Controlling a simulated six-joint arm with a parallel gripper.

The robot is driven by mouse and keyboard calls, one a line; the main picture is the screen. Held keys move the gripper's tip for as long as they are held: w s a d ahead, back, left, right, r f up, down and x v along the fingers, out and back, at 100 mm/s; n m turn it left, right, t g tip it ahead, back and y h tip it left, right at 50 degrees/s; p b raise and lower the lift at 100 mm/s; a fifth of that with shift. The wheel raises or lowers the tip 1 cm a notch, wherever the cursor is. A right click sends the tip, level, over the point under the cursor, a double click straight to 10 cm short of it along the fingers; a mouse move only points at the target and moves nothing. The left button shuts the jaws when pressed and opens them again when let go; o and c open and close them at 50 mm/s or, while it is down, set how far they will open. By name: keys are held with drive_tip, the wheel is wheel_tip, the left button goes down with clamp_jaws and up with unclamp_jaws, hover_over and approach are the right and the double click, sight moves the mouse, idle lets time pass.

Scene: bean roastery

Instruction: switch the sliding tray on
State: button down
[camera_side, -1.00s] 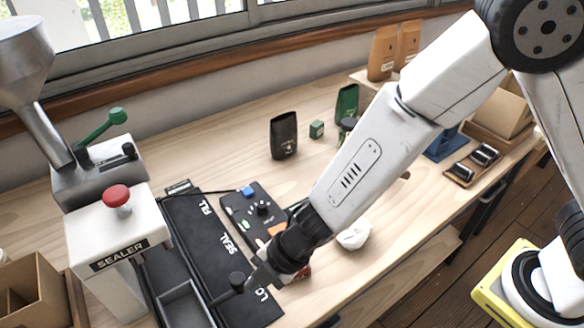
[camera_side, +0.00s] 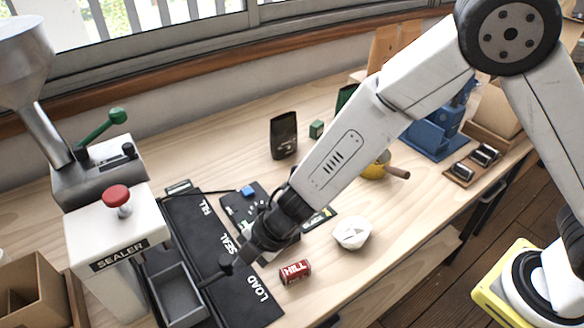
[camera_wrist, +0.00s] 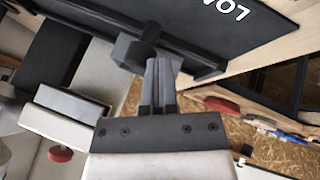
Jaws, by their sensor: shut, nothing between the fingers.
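The sliding tray (camera_side: 198,309) is a grey open box on a dark track beside a black board (camera_side: 205,235) marked FILL, SEAL and LOAD. A dark arm runs from the tray to a round knob (camera_side: 226,262), which sits between the SEAL and LOAD marks. The knob also shows in the wrist view (camera_wrist: 128,50). My gripper (camera_side: 238,250) is shut and empty, its fingertips right beside the knob. In the wrist view the closed fingertips (camera_wrist: 162,66) are close against the knob; I cannot tell whether they touch.
The white sealer (camera_side: 118,232) with a red button stands left of the track, below a metal hopper (camera_side: 25,60). A control box (camera_side: 240,206) lies behind the board. A red can (camera_side: 295,272) and a white crumpled item (camera_side: 351,232) are to the right.

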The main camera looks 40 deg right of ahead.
drive_tip(key=w, duration=2.1)
drive_tip(key=shift+w, duration=0.35)
drive_tip(key=shift+s+d, duration=0.15)
drive_tip(key=shift+d, duration=0.05)
drive_tip(key=shift+s+d+r, duration=0.1)
drive_tip(key=shift+s+d, duration=0.25)
drive_tip(key=shift+s, duration=0.45)
drive_tip(key=shift+s+d+r, duration=0.1)
drive_tip(key=shift+s+d, duration=0.2)
drive_tip(key=shift+s, duration=0.5)
drive_tip(key=shift+s+d+r, duration=0.15)
drive_tip(key=shift+d, duration=0.05)
drive_tip(key=v, duration=0.9)
drive_tip(key=shift+r, duration=0.15)
drive_tip(key=shift+s+d, duration=0.1)
drive_tip(key=shift+d, duration=0.05)
drive_tip(key=shift+d+r, duration=0.1)
